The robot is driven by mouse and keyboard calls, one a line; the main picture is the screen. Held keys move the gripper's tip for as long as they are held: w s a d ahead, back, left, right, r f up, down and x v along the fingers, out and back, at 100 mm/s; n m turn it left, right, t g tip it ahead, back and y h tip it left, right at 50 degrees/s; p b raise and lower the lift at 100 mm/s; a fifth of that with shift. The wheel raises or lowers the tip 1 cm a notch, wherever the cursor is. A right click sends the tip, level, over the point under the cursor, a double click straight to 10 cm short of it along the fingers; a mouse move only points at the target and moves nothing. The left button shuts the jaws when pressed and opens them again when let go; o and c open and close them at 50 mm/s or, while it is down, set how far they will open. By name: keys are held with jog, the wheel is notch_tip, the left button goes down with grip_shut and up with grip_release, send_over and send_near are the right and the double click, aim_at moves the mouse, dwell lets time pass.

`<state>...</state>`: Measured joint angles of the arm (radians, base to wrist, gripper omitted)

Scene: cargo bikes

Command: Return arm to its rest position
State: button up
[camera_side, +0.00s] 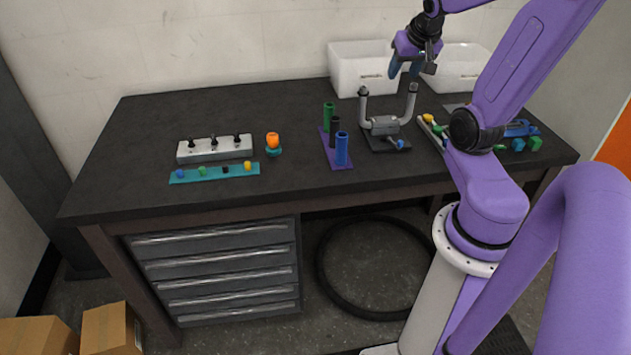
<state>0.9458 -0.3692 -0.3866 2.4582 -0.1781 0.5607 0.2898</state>
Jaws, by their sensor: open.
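My gripper (404,74) is in the upper right, raised above the back of the dark workbench (283,106). Its fingers point down and are open, with nothing seen between them. It hangs in front of the white bins and above a grey stand with two upright posts (383,124). It looks apart from the stand, though the exact gap is hard to judge. My purple arm covers part of the bench's right side.
Green, black and blue cylinders (342,149) stand on a purple base. A white block with black knobs (214,149), a teal strip (214,173) and an orange piece (272,140) sit left. White bins (362,67) stand behind. Small coloured parts (518,145) lie right. The bench's far left is clear.

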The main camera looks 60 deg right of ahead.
jog(key=w+a+f+n+g+y, duration=0.15)
jog(key=a+n, duration=0.35)
jog(key=a, duration=0.5)
jog(key=a+f+n+y, duration=0.25)
jog(key=a+n, duration=0.25)
jog(key=a, duration=0.5)
jog(key=s+a+f+n+g, duration=0.1)
jog(key=s+a+n+g, duration=0.1)
jog(key=s+a+n, duration=0.9)
jog(key=s+a, duration=0.1)
jog(key=s, duration=0.2)
jog(key=shift+g+y, duration=0.3)
jog(key=shift+g, duration=0.05)
jog(key=shift+w, duration=0.1)
